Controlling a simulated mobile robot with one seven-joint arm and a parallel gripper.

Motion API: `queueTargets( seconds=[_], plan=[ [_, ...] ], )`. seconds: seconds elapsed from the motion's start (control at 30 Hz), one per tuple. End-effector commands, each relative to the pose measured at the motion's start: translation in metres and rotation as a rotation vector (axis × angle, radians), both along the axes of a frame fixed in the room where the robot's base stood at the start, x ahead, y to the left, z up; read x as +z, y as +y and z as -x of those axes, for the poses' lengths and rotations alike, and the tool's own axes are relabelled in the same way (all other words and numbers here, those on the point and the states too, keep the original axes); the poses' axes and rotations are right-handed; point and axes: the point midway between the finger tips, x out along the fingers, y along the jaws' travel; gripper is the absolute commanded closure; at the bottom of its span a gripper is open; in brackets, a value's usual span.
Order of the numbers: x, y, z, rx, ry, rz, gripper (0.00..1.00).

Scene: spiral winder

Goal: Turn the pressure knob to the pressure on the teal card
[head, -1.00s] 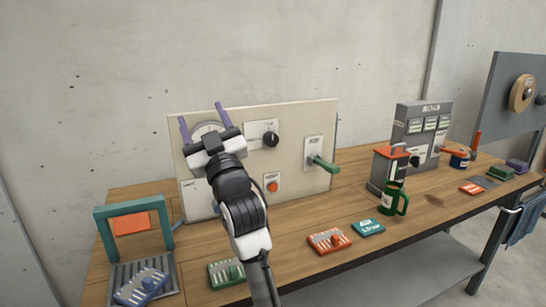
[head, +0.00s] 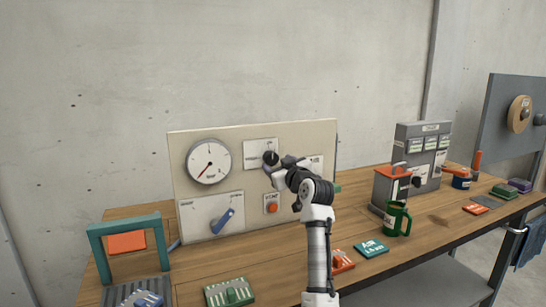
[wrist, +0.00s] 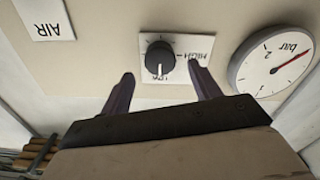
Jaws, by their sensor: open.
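The black pressure knob (head: 271,157) is on the cream panel, on a white plate. In the wrist view the knob (wrist: 160,56) appears upside down; its white mark points down toward a partly legible label, with HIGH to its right. My gripper (head: 278,165) is in front of the knob. Its fingers (wrist: 161,74) are open, spread to either side of the knob in the wrist view; I see no contact. The round bar gauge (head: 209,162) has a red needle pointing lower left. The teal card (head: 371,248) lies on the bench; its top line seems to read "Air", the rest is too small.
A blue lever (head: 224,221) and a red button (head: 272,208) are below on the panel. A green mug (head: 396,218) stands to the right. A teal frame (head: 128,239) stands at the left. A green block (head: 230,292) lies in front.

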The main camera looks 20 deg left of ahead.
Motion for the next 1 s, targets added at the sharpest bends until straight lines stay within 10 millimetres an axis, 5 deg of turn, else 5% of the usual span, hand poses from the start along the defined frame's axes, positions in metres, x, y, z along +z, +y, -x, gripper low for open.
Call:
queueTargets(
  seconds=[0.3, 0.73, 1.0],
  plan=[
    [0.002, 0.03, -0.028, 0.001, 0.0, -0.001, 0.38],
    [0.0, 0.034, -0.034, -0.001, 0.0, -0.002, 0.38],
    [0.0, 0.034, -0.034, 0.0, 0.0, -0.001, 0.72]
  ],
)
